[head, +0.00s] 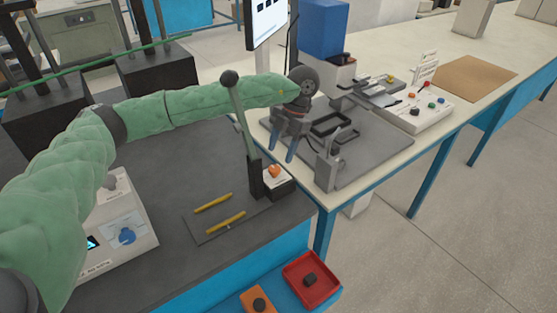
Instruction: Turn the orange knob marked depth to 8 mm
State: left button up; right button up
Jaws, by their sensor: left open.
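An orange knob (274,170) sits on the pale top of a small dark box (282,188) at the right edge of the dark bench. Its marking and pointer are too small to read. My left gripper (281,154) hangs just above and slightly right of the knob in the picture, with two blue fingers pointing down. It is open, with a gap between the fingers, and nothing shows in it. I cannot tell how far above the knob the fingertips are. My right gripper is not in view.
Two yellow rods (219,212) lie on a dark plate. A white box with a blue knob (127,236) stands left. A grey fixture (329,165) and a white button panel (416,112) are on the right table.

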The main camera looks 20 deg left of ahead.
pick_arm(q)
jog(key=shift+v, duration=1.25)
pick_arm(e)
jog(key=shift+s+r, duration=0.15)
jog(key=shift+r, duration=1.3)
pick_arm(q)
jog(key=shift+r, duration=0.15)
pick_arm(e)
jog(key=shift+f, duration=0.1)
